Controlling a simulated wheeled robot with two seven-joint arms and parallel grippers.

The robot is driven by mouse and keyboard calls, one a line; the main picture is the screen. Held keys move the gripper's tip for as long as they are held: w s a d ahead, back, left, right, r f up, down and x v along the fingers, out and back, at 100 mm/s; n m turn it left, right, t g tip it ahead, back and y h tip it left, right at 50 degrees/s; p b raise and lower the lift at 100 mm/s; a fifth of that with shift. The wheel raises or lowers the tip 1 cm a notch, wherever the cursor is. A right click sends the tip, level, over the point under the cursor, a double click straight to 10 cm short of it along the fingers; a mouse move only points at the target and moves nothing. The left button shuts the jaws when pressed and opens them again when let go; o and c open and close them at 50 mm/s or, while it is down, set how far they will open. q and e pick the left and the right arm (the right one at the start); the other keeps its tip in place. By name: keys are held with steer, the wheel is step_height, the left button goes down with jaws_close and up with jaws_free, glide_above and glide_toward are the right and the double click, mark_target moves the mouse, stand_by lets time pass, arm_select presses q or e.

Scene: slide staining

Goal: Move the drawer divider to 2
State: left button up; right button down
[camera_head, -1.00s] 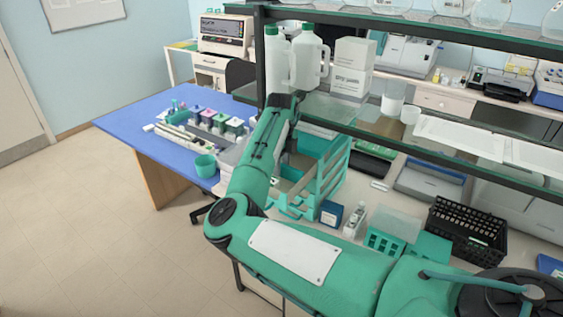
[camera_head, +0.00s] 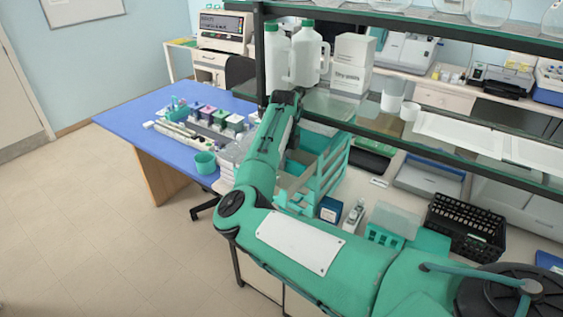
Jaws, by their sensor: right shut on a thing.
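A teal drawer unit (camera_head: 331,166) stands on the bench under the shelf. An open drawer (camera_head: 287,184) sticks out from it toward the left, partly behind my right arm. My right arm comes in from the right, bends at the elbow and reaches up past the drawer. My right gripper (camera_head: 294,156) is mostly hidden behind its own forearm, over the open drawer. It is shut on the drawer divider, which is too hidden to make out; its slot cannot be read. My left gripper is not in view.
A glass shelf with a dark post (camera_head: 259,60) and white jugs (camera_head: 306,55) stands close to my wrist. A blue table (camera_head: 145,126) with staining jars is at left. A black rack (camera_head: 466,226) and a teal rack (camera_head: 383,236) are on the bench at right.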

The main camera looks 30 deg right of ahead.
steer(key=shift+w+d, duration=0.2)
steer(key=shift+d, duration=0.3)
steer(key=shift+a, duration=0.1)
steer(key=c, duration=1.4)
jaws_free()
steer(key=shift+c, duration=0.2)
step_height(320, 180, up, 14)
steer(key=b, duration=0.4)
steer(key=shift+f, duration=0.1)
